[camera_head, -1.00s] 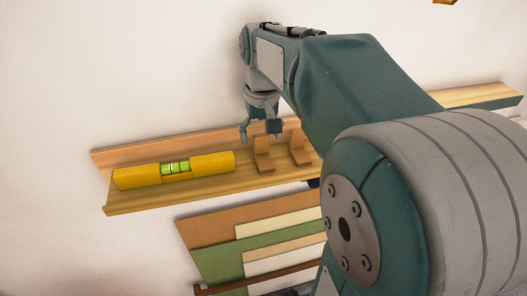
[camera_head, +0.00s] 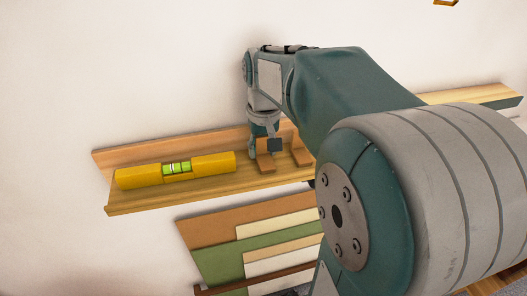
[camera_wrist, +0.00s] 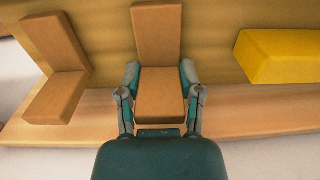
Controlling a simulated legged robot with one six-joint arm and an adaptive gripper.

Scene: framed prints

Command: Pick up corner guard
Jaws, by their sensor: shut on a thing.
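Two brown L-shaped corner guards stand on a wooden wall ledge. My gripper (camera_head: 263,148) is down at the left one (camera_head: 265,163) in the head view. In the wrist view my gripper (camera_wrist: 162,92) has one finger on each side of this corner guard (camera_wrist: 158,40), shut on its upright part. The guard appears to be still on the ledge. The other corner guard (camera_head: 300,152) stands just to the right in the head view, partly behind my arm. It shows at the left in the wrist view (camera_wrist: 58,75).
A yellow spirit level (camera_head: 205,167) lies on the ledge (camera_head: 140,202) to the left of the guards; its end (camera_wrist: 280,57) shows in the wrist view. Coloured boards (camera_head: 230,257) lean below the ledge. The wall rises behind.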

